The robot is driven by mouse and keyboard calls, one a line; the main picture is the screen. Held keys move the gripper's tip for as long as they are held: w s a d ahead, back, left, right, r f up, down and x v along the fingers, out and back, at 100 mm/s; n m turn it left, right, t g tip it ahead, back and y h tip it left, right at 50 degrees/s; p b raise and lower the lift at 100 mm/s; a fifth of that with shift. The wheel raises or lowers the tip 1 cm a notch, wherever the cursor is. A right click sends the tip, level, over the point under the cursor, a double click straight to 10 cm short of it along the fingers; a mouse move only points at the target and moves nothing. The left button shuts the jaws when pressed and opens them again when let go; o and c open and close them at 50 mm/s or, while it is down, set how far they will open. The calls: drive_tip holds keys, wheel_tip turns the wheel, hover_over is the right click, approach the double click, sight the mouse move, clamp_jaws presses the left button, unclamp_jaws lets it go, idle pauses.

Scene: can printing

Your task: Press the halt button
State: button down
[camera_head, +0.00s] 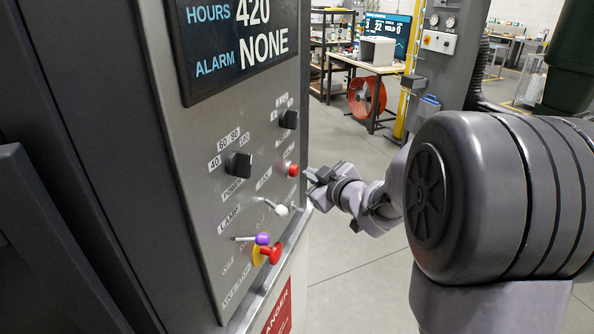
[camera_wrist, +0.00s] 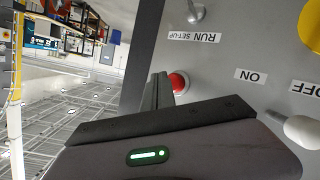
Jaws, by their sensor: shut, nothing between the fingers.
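A small red button (camera_head: 292,170) sits on the grey control panel (camera_head: 200,150), right of a short label too small to read surely. A larger red mushroom button (camera_head: 270,253) on a yellow base is lower on the panel. My gripper (camera_head: 311,176) is shut and empty, just right of the small red button with a narrow gap. In the wrist view the fingers (camera_wrist: 157,92) point at the panel beside a red button (camera_wrist: 179,82), partly hidden behind my gripper's body. Whether they touch it cannot be told there.
Black knobs (camera_head: 238,164) and a white-tipped toggle (camera_head: 280,210) stick out near the small red button. A purple-tipped lever (camera_head: 262,239) is by the mushroom button. Open floor (camera_head: 345,265) lies right of the panel.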

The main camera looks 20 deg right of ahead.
drive_tip(key=s+d+p, duration=0.1)
drive_tip(key=s+d, duration=0.2)
drive_tip(key=shift+s+d, duration=0.25)
drive_tip(key=shift+d, duration=0.1)
idle(0.3)
idle(0.5)
drive_tip(key=s+a+f+m+g+b, duration=0.3)
drive_tip(key=s+a+f+b, duration=0.2)
drive_tip(key=s+a, duration=0.2)
drive_tip(key=s+a+f+m+g+b, duration=0.3)
drive_tip(key=s+a+f+b, duration=0.3)
drive_tip(key=s, duration=0.6)
drive_tip(key=s+a+f+m+g+y+b, duration=0.1)
drive_tip(key=s+a+f+m+g+b, duration=0.1)
drive_tip(key=s+a+f+m+b, duration=0.2)
drive_tip(key=s+a+f+b, duration=0.2)
drive_tip(key=s+a, duration=0.2)
drive_tip(key=s, duration=0.2)
drive_tip(key=shift+f+m+g, duration=0.2)
drive_tip(key=shift+m+g, duration=0.1)
drive_tip(key=shift+g, duration=0.1)
